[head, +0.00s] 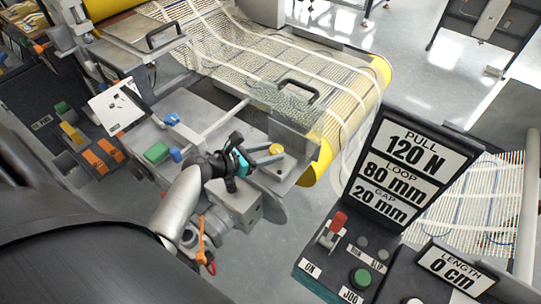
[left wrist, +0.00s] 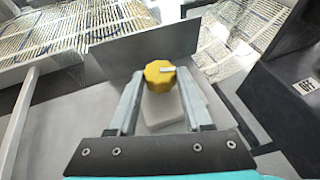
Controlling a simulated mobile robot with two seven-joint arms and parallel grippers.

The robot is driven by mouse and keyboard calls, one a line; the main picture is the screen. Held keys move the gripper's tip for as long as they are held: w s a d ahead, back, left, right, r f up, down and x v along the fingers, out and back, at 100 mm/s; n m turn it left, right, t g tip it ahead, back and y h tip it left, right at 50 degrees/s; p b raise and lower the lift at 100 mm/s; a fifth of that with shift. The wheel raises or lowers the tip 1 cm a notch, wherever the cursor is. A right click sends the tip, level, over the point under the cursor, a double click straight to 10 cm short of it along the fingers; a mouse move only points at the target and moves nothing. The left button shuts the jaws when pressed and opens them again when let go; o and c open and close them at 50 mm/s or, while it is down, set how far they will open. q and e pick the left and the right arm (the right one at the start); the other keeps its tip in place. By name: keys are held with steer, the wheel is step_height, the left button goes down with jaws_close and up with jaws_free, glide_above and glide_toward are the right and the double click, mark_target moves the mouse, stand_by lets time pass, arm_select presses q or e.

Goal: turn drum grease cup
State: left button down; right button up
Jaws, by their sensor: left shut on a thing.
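The drum grease cup is a small yellow knob with a pale mark on its top; it shows in the head view (head: 277,150) and in the left wrist view (left wrist: 159,74). It sits on a pale block (left wrist: 160,112) at the corner of the grey machine plate. My left gripper (head: 270,154) reaches it from the left, and in the left wrist view its two grey fingers (left wrist: 160,85) stand on either side of the knob, shut on it. The finger contact is partly hidden by the knob. My right gripper is not in view.
A yellow drum (head: 318,158) with mesh over it lies just beyond the knob. A control panel (head: 420,155) with a red lever (head: 338,222) and a green button (head: 360,278) stands at right. Green and blue knobs (head: 157,153) lie left of my gripper.

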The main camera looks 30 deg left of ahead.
arm_select(q)
steer(key=m+h+b, duration=0.1)
steer(key=m+g+h+b, duration=0.1)
steer(key=m+g+h, duration=0.1)
steer(key=shift+w+a+f+m+h+b, duration=0.1)
steer(key=shift+w+a+m+h+b, duration=0.15)
steer(key=shift+a+m+h+b, duration=0.15)
steer(key=shift+w+m+g+h+b, duration=0.1)
steer(key=shift+m+g+h+b, duration=0.6)
steer(key=shift+m+g+h, duration=0.1)
steer(key=shift+c, duration=1.6)
jaws_free()
steer(key=shift+a, duration=0.1)
steer(key=p+v, duration=0.1)
steer(key=v, duration=1.4)
